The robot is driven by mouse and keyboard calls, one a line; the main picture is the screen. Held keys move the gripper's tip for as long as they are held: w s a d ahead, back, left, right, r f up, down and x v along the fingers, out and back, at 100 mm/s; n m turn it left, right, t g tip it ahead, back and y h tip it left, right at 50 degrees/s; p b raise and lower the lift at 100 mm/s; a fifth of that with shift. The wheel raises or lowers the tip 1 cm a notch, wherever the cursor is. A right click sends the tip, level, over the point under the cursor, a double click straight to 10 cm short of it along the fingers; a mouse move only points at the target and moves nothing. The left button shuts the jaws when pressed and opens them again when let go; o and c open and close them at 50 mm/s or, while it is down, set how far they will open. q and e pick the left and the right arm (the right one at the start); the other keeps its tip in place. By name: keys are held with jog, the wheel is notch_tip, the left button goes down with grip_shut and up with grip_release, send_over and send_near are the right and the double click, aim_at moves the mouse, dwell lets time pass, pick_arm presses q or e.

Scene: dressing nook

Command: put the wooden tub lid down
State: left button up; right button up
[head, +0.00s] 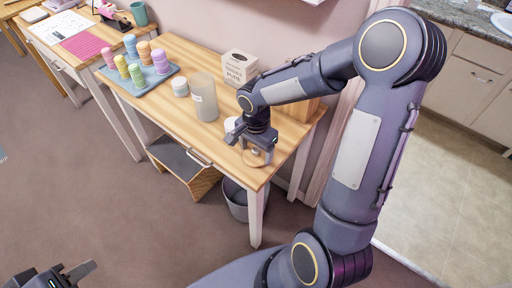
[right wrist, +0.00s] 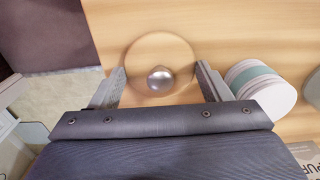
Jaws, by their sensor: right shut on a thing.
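The wooden tub lid (head: 257,159) is a pale round disc at the front right corner of the wooden table. In the right wrist view the lid (right wrist: 160,50) shows a shiny metal knob in its middle. My right gripper (head: 257,147) is shut on the lid, with one finger at each side of its rim. The lid is at or just above the tabletop; I cannot tell whether it touches. My left gripper (head: 52,276) is at the bottom left, away from the table, with its fingers apart and nothing seen between them.
A white tub with a teal band (right wrist: 262,88) stands close beside the lid. A frosted cylinder (head: 204,97), a small white jar (head: 180,87), a white box (head: 239,67) and a tray (head: 110,82) of coloured bottles stand further left and back. A bin (head: 236,200) stands below.

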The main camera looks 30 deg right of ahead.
aim_at(256, 149)
jog(key=shift+f, duration=0.15)
jog(key=o, duration=1)
jog(key=shift+c, duration=0.2)
jog(key=shift+r, duration=0.3)
notch_tip(256, 149, up, 11)
jog(key=p, duration=0.1)
jog(key=s+a+r+n+t+y, duration=0.1)
jog(key=s+a+n+t+y, duration=0.1)
jog(key=s+n, duration=0.4)
jog(key=s+a+r+n+t+y, duration=0.1)
jog(key=s+a+r+n+t, duration=0.1)
jog(key=s+n, duration=0.4)
jog(key=s+t, duration=0.1)
jog(key=s, duration=0.4)
jog(key=shift+r+t+y, duration=0.15)
jog(key=shift+t+y, duration=0.15)
jog(key=shift+y, duration=0.1)
